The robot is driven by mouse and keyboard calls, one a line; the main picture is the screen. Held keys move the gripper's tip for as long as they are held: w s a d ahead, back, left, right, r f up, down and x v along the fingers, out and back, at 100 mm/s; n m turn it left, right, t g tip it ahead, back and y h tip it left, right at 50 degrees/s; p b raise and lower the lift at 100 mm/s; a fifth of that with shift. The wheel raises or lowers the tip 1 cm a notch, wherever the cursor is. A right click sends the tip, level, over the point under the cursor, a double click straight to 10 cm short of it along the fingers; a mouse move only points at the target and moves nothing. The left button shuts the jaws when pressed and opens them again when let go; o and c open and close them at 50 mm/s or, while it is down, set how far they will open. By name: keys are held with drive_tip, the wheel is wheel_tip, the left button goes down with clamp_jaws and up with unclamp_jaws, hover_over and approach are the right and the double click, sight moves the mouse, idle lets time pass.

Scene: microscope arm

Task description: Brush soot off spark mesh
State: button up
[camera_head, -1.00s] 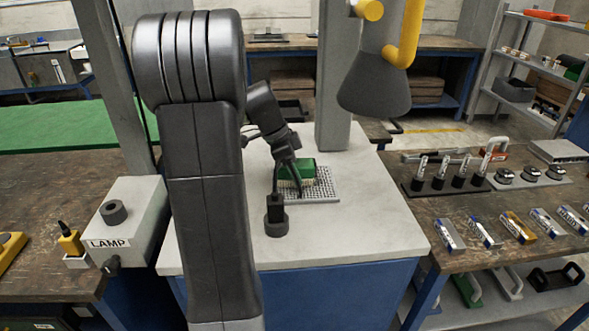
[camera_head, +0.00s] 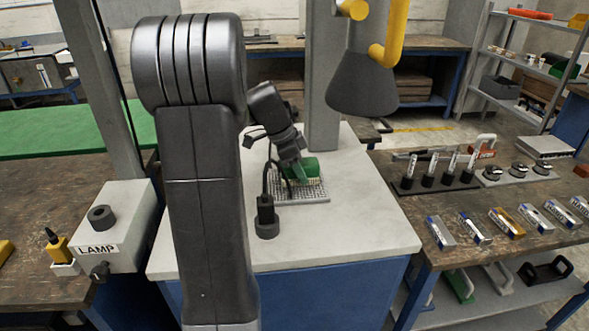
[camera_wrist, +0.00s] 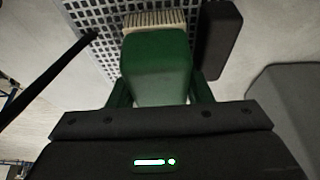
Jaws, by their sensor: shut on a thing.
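My gripper (camera_head: 290,168) is shut on a green brush (camera_head: 306,168) over the white-topped bench. In the wrist view the green brush (camera_wrist: 158,65) sits between the fingers, with its pale bristles (camera_wrist: 154,20) pointing away from the gripper. The spark mesh (camera_head: 312,195) is a grey grid lying on the bench top. It also shows in the wrist view (camera_wrist: 88,20), beneath and beside the bristles. The bristles are over the mesh; I cannot tell whether they touch it. Part of the mesh is hidden behind the brush and my gripper.
A small dark stand (camera_head: 266,222) is on the bench top in front of the mesh. A grey hood (camera_head: 362,85) with a yellow arm hangs above. A LAMP box (camera_head: 120,228) stands at left. The bench's front right is clear. Boxes and racks fill the right table (camera_head: 415,225).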

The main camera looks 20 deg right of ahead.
sight(284, 170)
drive_tip(key=shift+s+d, duration=0.15)
drive_tip(key=shift+d, duration=0.35)
drive_tip(key=shift+a, duration=0.1)
drive_tip(key=shift+w+a+f+b, duration=0.1)
drive_tip(key=shift+w+a+b, duration=0.05)
drive_tip(key=shift+a, duration=0.45)
drive_tip(key=shift+w+a+f+b, duration=0.1)
drive_tip(key=shift+w+a+b, duration=0.05)
drive_tip(key=shift+a, duration=0.4)
drive_tip(key=shift+a, duration=0.15)
drive_tip(key=shift+w+a+r, duration=0.1)
drive_tip(key=shift+w+a, duration=0.1)
drive_tip(key=shift+a, duration=0.35)
drive_tip(key=shift+w+a, duration=0.15)
drive_tip(key=shift+a, duration=0.4)
drive_tip(key=shift+r+p, duration=1.55)
drive_tip(key=shift+r, duration=1)
